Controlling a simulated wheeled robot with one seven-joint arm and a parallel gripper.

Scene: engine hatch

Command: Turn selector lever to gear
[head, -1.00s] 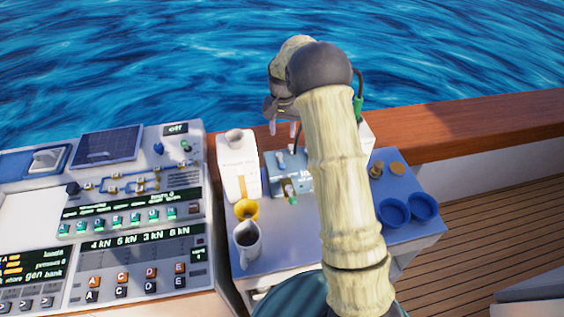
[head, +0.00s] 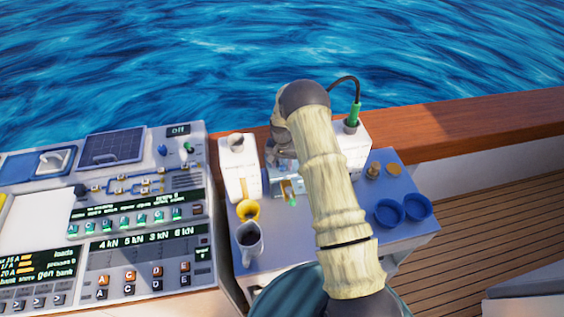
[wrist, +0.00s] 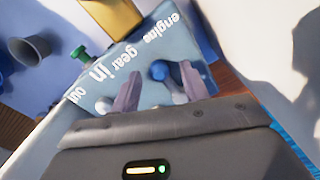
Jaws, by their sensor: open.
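A pale blue-grey box (wrist: 110,75) carries the words "engine", "gear", "in" and "out" in the wrist view. In the head view this box (head: 290,188) is partly covered by my arm. A round blue knob (wrist: 159,70) shows on it between my fingers, with a white rounded part (wrist: 179,98) just below; I cannot tell which belongs to the selector lever or where it points. A green knob (wrist: 80,56) stands at the box's left edge. My gripper (wrist: 163,82) is open over the box, its fingers either side of the blue knob; contact is unclear.
A white container (head: 238,170), yellow funnel (head: 249,209) and pitcher (head: 248,244) stand left of the box. Blue cups (head: 388,213) sit at right. A white unit with a green cable plug (head: 352,122) is behind my arm. A control panel (head: 140,210) fills the left.

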